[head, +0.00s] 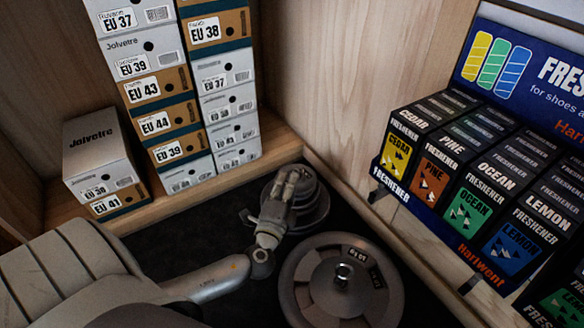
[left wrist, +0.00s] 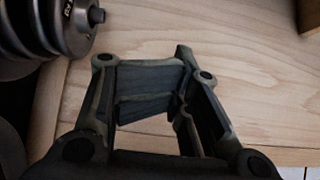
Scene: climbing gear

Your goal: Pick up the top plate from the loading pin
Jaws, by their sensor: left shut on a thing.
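A stack of round grey plates (head: 313,207) lies at the back, by the wooden ledge. My left gripper (head: 287,183) is over the left side of this stack in the head view and hides part of it. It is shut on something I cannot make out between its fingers. In the left wrist view, my left gripper (left wrist: 147,68) shows against pale wood, and the plate stack (left wrist: 45,35) with a pin end is beside it at the upper left. A large grey plate (head: 375,300) lies nearer, with a metal pin (head: 343,270) at its middle. My right gripper is out of view.
Several stacked shoe boxes (head: 160,95) stand on a wooden ledge behind. A low pair of boxes (head: 98,160) is at the left. A display of freshener boxes (head: 480,190) lines the right side behind a wooden panel. Dark floor (head: 225,240) is clear left of the plates.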

